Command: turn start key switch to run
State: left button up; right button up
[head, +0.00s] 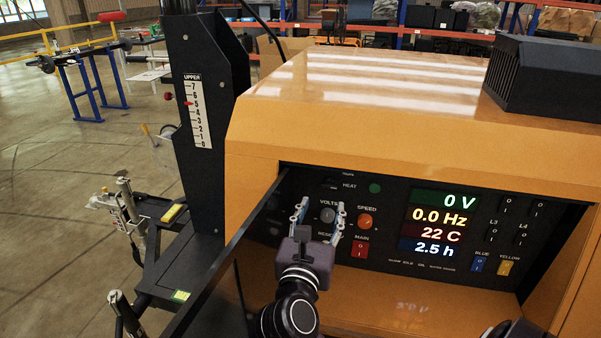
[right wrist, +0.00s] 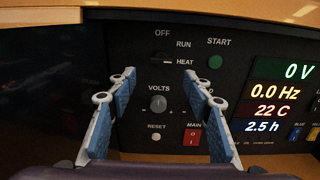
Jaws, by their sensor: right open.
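The start key switch (right wrist: 160,61) is a dark knob high on the black control panel. It has OFF above it, RUN to its upper right and HEAT at its right. Its handle is dim, and I cannot tell for sure which mark it points to. In the head view the switch (head: 330,184) is small and dark, just above my right gripper. My right gripper (head: 319,210) is open and empty in front of the panel. In the right wrist view its two blue-padded fingers (right wrist: 162,88) stand apart, below the switch and on both sides of the VOLTS knob.
A green START button (right wrist: 215,62) is right of the switch. The VOLTS knob (right wrist: 158,103), RESET button (right wrist: 157,137) and red MAIN rocker (right wrist: 193,137) are below. An orange SPEED knob (head: 365,221) and lit displays (head: 440,222) are to the right. An open panel door (head: 228,250) edges the left.

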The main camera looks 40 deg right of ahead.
aim_at(329, 187)
jog(key=x, duration=0.2)
jog(key=p+x, duration=0.2)
jog(key=x, duration=0.1)
jog(key=shift+d+r, duration=0.35)
jog(key=shift+p+x, duration=0.3)
jog(key=shift+x, duration=0.8)
jog(key=shift+w+a+f, duration=0.1)
jog(key=shift+a+f, duration=0.05)
jog(key=c, duration=1.1)
pick_arm(q)
jog(key=shift+g, duration=0.3)
jog(key=s, duration=0.1)
jog(key=s+r, duration=0.1)
jog(key=s, duration=0.1)
jog(key=s+r, duration=0.1)
jog(key=shift+s+r, duration=0.15)
jog(key=shift+s, duration=0.2)
pick_arm(e)
jog(key=shift+c, duration=0.2)
pick_arm(q)
jog(key=shift+r, duration=0.1)
